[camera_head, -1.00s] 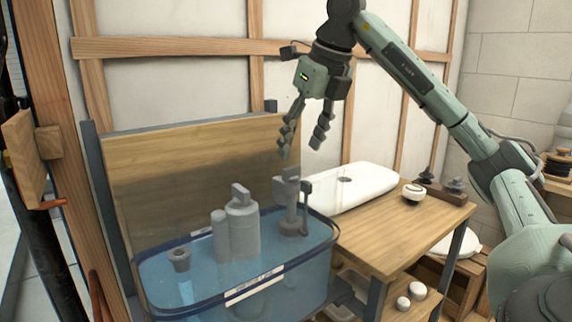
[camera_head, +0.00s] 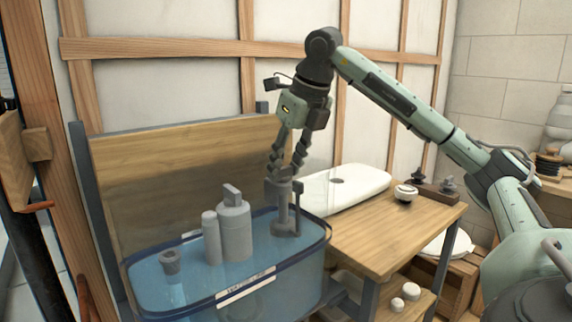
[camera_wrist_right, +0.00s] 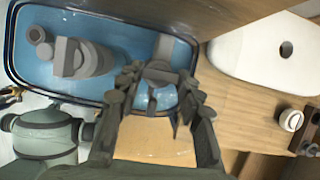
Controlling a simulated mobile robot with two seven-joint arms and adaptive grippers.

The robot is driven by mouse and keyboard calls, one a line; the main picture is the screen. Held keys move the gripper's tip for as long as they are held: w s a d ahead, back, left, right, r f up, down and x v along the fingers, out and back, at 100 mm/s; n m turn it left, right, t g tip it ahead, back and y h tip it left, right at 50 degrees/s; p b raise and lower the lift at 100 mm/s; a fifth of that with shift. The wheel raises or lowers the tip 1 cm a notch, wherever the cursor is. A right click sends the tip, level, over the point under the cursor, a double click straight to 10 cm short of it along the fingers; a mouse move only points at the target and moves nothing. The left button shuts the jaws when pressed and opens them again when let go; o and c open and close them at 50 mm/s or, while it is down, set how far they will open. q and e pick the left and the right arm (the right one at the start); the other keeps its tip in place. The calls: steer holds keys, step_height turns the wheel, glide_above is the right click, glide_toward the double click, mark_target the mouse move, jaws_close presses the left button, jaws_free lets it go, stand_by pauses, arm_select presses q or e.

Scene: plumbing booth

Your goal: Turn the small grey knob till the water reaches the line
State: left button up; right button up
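A clear blue-tinted tank (camera_head: 150,290) holds water and grey fittings. A white label strip (camera_head: 246,287) with unreadable text crosses its front wall. A grey fill valve (camera_head: 286,215) stands upright at the tank's right end, with a small grey knob (camera_head: 279,187) at its top; the valve also shows in the wrist view (camera_wrist_right: 165,72). My right gripper (camera_head: 284,168) points down at the valve top, its fingers apart on either side in the head view. The wrist view also shows the fingers spread; contact with the knob cannot be told. My left gripper is not in view.
A tall grey flush valve (camera_head: 235,230) and a small grey cup-like fitting (camera_head: 170,262) stand left of the fill valve. A wooden board (camera_head: 180,165) rises behind the tank. A white lid (camera_head: 345,188) lies on the wooden bench (camera_head: 385,232) at right.

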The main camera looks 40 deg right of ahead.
steer(key=c, duration=0.3)
steer(key=shift+d+n+y, duration=0.1)
steer(key=shift+n+y, duration=0.2)
steer(key=shift+n, duration=0.4)
steer(key=shift+n+y+p, duration=0.5)
steer(key=shift+n+p, duration=0.05)
steer(key=shift+n, duration=0.85)
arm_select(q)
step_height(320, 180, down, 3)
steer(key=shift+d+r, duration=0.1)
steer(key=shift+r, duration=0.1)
arm_select(e)
steer(key=o, duration=1.2)
steer(key=shift+c, duration=0.2)
steer(key=shift+r, duration=0.1)
steer(key=v, duration=1.2)
